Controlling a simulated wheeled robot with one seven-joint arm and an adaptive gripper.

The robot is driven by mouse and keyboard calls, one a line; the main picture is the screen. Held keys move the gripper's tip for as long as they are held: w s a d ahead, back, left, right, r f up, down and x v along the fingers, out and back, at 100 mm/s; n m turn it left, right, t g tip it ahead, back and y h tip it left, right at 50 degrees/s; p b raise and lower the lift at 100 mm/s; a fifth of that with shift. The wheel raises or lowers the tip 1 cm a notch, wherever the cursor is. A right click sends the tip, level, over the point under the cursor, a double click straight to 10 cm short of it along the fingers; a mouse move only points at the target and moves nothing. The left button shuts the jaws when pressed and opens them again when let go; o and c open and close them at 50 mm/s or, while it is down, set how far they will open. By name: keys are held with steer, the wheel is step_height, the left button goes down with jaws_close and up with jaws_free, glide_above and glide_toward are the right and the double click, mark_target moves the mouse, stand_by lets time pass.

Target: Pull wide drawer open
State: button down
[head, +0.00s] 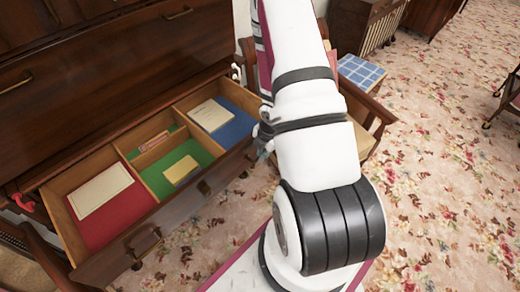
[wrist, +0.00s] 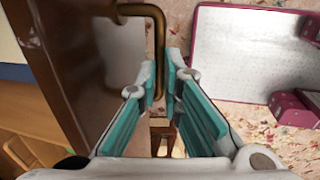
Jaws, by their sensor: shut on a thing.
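The wide drawer (head: 178,216) of dark wood stands pulled out from the cabinet in the head view, its inside in plain sight. Its compartments have red, green and blue bottoms and hold papers and small items. A handle (head: 145,244) shows on the left of its front; the right end of the front is hidden behind my arm. In the wrist view my gripper (wrist: 168,82) is shut on a brass handle (wrist: 159,35) of the drawer, the teal pads on either side of the bar. The drawer front (wrist: 95,70) is to the left. The head view barely shows the gripper.
The dark cabinet (head: 110,60) rises behind the drawer, with closed fronts above. A wooden chair (head: 378,108) and a blue checked item (head: 361,72) are just right of my arm. A chair part (head: 38,242) is at lower left. Floral carpet (head: 440,170) is clear to the right.

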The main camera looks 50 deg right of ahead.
steer(key=shift+s+f, duration=0.15)
steer(key=c, duration=1.7)
jaws_free()
step_height(320, 180, up, 12)
steer(key=s, duration=0.2)
steer(key=shift+s, duration=0.1)
